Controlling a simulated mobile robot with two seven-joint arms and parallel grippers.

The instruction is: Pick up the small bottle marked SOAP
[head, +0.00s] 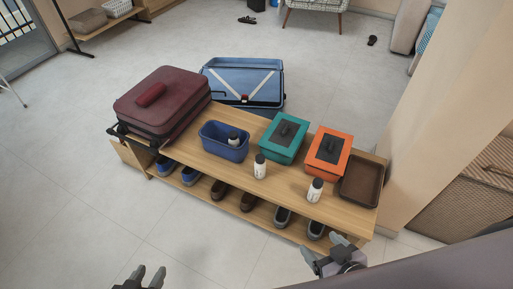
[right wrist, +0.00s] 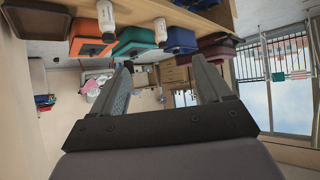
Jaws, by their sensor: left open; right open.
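Three small white bottles with dark caps show in the head view. One bottle (head: 315,191) stands on the bench in front of the orange box, one (head: 260,168) stands in front of the teal box, and one (head: 234,140) is inside the blue bin. Their labels are too small to read. Two bottles show at the top of the right wrist view (right wrist: 106,14) (right wrist: 160,32), upside down. My right gripper (head: 323,246) is open and empty, in front of the bench's right end. My left gripper (head: 149,271) is open and empty at the bottom edge, away from the bench.
The wooden bench (head: 290,201) also holds a maroon suitcase (head: 160,100), blue bin (head: 222,150), teal box (head: 283,138), orange box (head: 328,152) and brown tray (head: 378,170). Shoes (head: 218,189) line its lower shelf. An open blue suitcase (head: 244,82) is behind. A wall stands right. The floor in front is clear.

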